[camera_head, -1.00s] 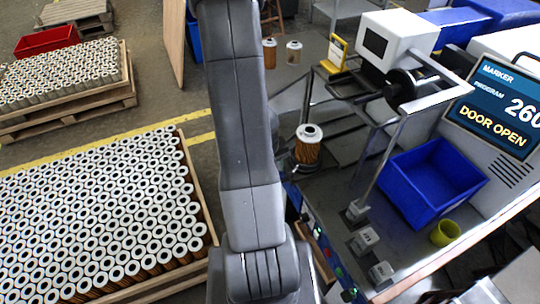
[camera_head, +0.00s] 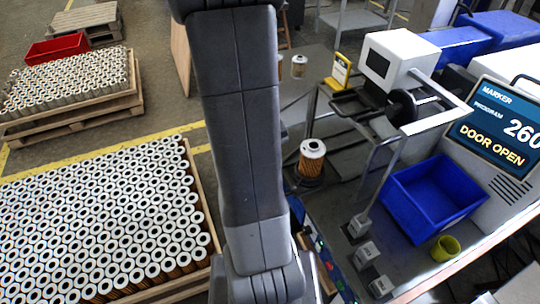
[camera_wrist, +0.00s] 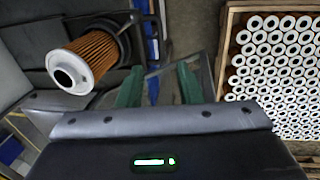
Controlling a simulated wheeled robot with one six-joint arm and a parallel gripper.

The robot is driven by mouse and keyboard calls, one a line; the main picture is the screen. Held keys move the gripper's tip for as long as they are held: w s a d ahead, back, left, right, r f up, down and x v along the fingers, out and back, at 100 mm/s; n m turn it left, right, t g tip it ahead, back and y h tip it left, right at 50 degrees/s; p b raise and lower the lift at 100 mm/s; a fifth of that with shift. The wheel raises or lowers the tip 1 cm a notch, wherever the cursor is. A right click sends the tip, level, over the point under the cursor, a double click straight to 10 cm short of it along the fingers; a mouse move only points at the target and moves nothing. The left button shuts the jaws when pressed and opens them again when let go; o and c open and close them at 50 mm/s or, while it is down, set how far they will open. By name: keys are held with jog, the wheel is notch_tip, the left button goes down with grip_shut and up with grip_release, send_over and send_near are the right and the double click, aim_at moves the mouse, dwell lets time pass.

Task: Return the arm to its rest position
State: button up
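My arm (camera_head: 240,120) rises through the middle of the head view and hides part of the floor behind it. My gripper is hidden in that view. In the wrist view my gripper (camera_wrist: 159,80) shows two green fingers spread apart with nothing between them. A filter cartridge with an orange pleated body and white cap (camera_head: 311,158) stands on a dark round holder at the machine. It also shows in the wrist view (camera_wrist: 92,55), to the left of the fingers and apart from them.
A crate of upright cartridges (camera_head: 100,225) fills the lower left, and a second pallet (camera_head: 70,120) stands behind it. At right are a marker machine with a "DOOR OPEN" screen (camera_head: 500,125), a blue bin (camera_head: 432,200) and a yellow cup (camera_head: 445,248). A metal rail frame stands beside the holder.

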dwell(0.5)
jog(key=f+b, duration=0.1)
jog(key=f, duration=0.3)
jog(key=d+f+b, duration=0.1)
jog(key=f, duration=0.4)
jog(key=d+f+b, duration=0.1)
jog(key=f, duration=0.3)
jog(key=shift+w+d+f, duration=0.2)
jog(key=shift+w+f, duration=0.15)
jog(key=shift+w, duration=0.05)
